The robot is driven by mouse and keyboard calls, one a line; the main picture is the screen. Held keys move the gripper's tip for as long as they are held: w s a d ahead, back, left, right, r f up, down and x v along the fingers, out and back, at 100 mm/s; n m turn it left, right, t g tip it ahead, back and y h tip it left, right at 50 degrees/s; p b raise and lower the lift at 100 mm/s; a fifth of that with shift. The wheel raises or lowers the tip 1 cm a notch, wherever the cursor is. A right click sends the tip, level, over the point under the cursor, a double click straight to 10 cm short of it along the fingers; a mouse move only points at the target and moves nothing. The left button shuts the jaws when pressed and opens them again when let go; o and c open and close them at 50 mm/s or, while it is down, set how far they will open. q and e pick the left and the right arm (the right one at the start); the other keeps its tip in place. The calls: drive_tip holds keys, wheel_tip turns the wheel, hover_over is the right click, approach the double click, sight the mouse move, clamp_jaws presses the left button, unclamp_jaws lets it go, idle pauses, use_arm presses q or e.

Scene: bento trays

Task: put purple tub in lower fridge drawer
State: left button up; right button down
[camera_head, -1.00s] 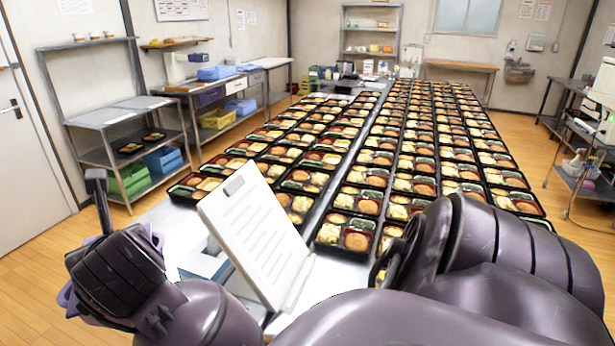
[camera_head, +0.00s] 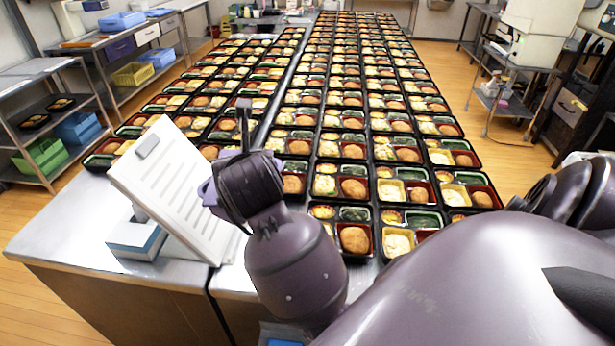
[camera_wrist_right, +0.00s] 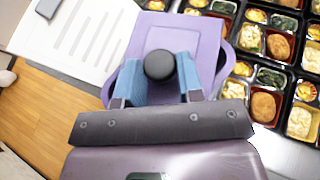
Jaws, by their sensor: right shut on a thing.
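The purple tub (camera_wrist_right: 203,38) fills the upper middle of the right wrist view. My right gripper (camera_wrist_right: 160,88) is shut on it, with blue-faced fingers on either side of a round black knob. In the head view, a small purple part of the tub (camera_head: 207,192) shows beside my right gripper (camera_head: 232,172), which hides most of it. They are just right of the white clipboard stand, above the near end of the tray table. My left gripper is not in view. No fridge or fridge drawer can be seen.
The tilted clipboard (camera_head: 165,185) and a blue-and-white box (camera_head: 136,238) stand on the steel table (camera_head: 60,240). Rows of bento trays (camera_head: 352,190) cover the table beyond. Shelving (camera_head: 25,105) stands left and a machine on a cart (camera_head: 535,35) right. Wooden floor is free on both sides.

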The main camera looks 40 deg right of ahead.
drive_tip(key=f, duration=0.1)
drive_tip(key=d+f, duration=0.1)
drive_tip(key=f, duration=0.1)
drive_tip(key=shift+s+d, duration=0.25)
wheel_tip(320, 180, down, 18)
drive_tip(key=b, duration=0.1)
drive_tip(key=shift+r+b, duration=0.25)
drive_tip(key=shift+b, duration=0.05)
drive_tip(key=shift+f, duration=0.1)
drive_tip(key=c, duration=0.8)
unclamp_jaws()
drive_tip(key=shift+o, duration=0.2)
